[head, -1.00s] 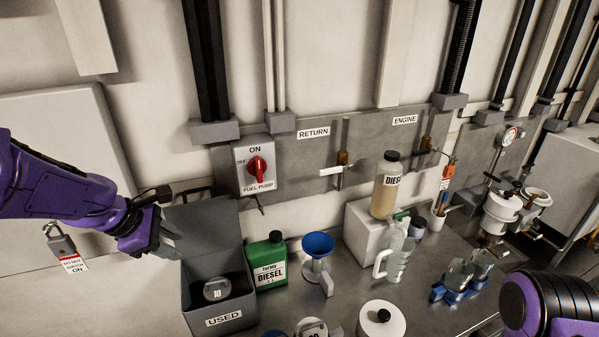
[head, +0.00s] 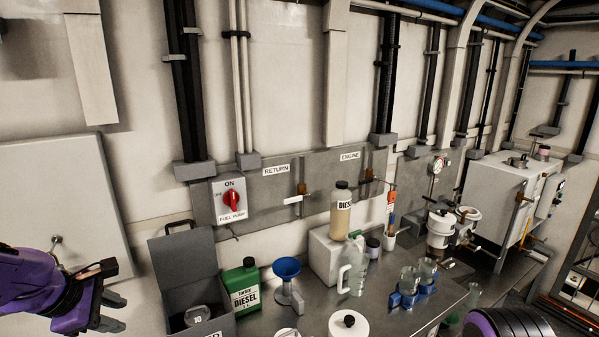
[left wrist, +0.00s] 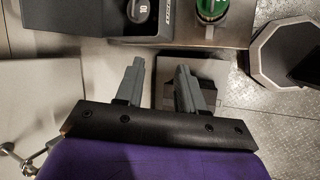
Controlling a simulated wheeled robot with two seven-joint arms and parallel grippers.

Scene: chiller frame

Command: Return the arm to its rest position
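My left arm comes in from the left in the head view, low in front of the pale panel. Its gripper (head: 120,312) is open and empty, left of the grey used box (head: 182,262) and apart from it. In the left wrist view the two grey fingers (left wrist: 160,72) stand apart with nothing held between them. The used box also shows beyond the fingers in that view (left wrist: 120,28). A rounded part of my right arm (head: 508,323) shows at the bottom right; its gripper is out of view.
The metal bench (head: 385,318) holds a green diesel jug (head: 243,290), a blue funnel (head: 286,270), a clear jug (head: 352,268), a white lidded pot (head: 348,324) and blue-held cups (head: 408,290). A fuel pump switch (head: 231,201) is on the wall. A pale panel (head: 60,195) stands behind my left arm.

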